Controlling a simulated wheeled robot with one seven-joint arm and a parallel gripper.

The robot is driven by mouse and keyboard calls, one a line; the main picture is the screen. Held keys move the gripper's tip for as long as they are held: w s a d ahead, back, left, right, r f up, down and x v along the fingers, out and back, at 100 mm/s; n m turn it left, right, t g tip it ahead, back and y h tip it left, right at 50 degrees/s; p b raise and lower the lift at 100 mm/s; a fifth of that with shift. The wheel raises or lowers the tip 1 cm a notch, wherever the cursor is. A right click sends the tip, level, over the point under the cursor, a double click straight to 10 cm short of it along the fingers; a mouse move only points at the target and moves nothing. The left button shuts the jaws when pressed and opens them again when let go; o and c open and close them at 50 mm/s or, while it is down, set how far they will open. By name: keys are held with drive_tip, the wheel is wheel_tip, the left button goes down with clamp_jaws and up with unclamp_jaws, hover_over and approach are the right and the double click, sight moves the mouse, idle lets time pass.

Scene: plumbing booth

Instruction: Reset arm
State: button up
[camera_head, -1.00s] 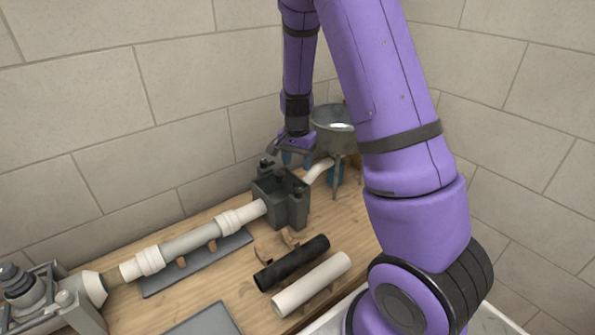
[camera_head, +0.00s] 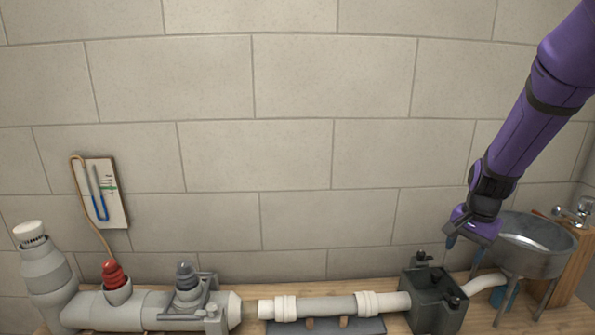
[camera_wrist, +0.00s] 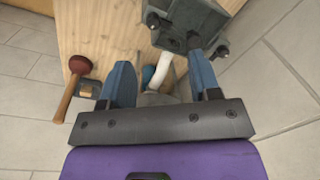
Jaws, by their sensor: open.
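My purple arm comes in from the upper right of the head view. My gripper (camera_head: 465,242) points down between the dark grey clamp block (camera_head: 436,298) and the metal basin (camera_head: 535,245). In the wrist view my gripper (camera_wrist: 160,62) has its two blue fingers wide apart, with nothing held between them. The white bent pipe (camera_wrist: 168,75) shows below and between the fingers, apart from them as far as I can tell. The clamp block also shows at the top of the wrist view (camera_wrist: 185,25).
A white and grey pipe run (camera_head: 330,306) lies along the bench at the wall's foot. Grey fittings with a red-capped valve (camera_head: 113,275) stand at left, below a wall gauge (camera_head: 101,192). A plunger (camera_wrist: 72,85) lies at left in the wrist view. The wall above is clear.

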drive_tip(key=s+a+r+n+t, duration=0.1)
drive_tip(key=s+a+r+n, duration=0.2)
drive_tip(key=s+r, duration=0.3)
drive_tip(key=s+a+r+n+t, duration=0.1)
drive_tip(key=s+a+r+n, duration=0.15)
drive_tip(key=s+r, duration=0.45)
drive_tip(key=s+a+r+n+t, duration=0.2)
drive_tip(key=s+a+r+n, duration=0.2)
drive_tip(key=s+r, duration=0.3)
drive_tip(key=s+n, duration=0.1)
drive_tip(key=s, duration=0.4)
drive_tip(key=shift+r+t, duration=0.3)
idle(0.7)
